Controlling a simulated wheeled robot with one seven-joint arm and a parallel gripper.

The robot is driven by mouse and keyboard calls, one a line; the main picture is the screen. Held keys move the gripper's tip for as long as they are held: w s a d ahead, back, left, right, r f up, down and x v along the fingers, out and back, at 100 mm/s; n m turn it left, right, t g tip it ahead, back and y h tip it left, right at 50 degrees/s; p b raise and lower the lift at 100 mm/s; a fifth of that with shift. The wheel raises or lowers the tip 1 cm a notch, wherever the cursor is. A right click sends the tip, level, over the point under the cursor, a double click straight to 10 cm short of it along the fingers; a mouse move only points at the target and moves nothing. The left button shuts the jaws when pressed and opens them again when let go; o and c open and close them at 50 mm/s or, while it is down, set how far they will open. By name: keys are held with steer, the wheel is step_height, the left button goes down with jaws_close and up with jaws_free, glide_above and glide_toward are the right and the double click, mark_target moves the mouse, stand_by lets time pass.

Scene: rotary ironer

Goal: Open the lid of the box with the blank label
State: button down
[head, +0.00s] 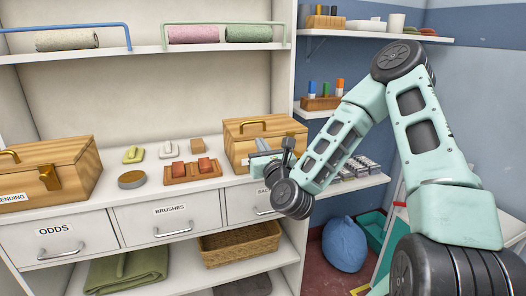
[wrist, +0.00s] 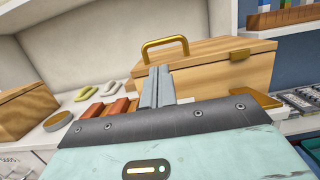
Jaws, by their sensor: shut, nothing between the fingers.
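A wooden box (head: 262,131) with a brass handle stands at the right end of the counter, its lid down. In the wrist view the same box (wrist: 205,72) fills the middle, with its brass handle (wrist: 165,45) on the lid, a small brass fitting on the lid's front edge and a brass piece lower right. No label shows on it; my gripper hides part of its front. A second wooden box (head: 62,166), lid down, stands at the left with a label ending in "ENDING". My gripper (wrist: 158,70) is shut and empty, in front of the right box; contact cannot be told.
Between the boxes lie a wooden tray (head: 192,171) with red blocks, a round tin (head: 132,179) and small handled pieces. Drawers with handles (head: 173,232) run below the counter. A rail shelf (head: 215,46) with rolled towels is above. A side shelf (head: 352,187) is at right.

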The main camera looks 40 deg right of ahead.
mark_target(253, 132)
steer(key=p+x, duration=0.1)
steer(key=x, duration=0.6)
steer(key=shift+w, duration=0.15)
steer(key=shift+r+p, duration=0.15)
steer(key=shift+p, duration=0.3)
steer(key=shift+r+g+p, duration=0.3)
steer(key=shift+r+p, duration=0.25)
steer(key=shift+p, duration=0.4)
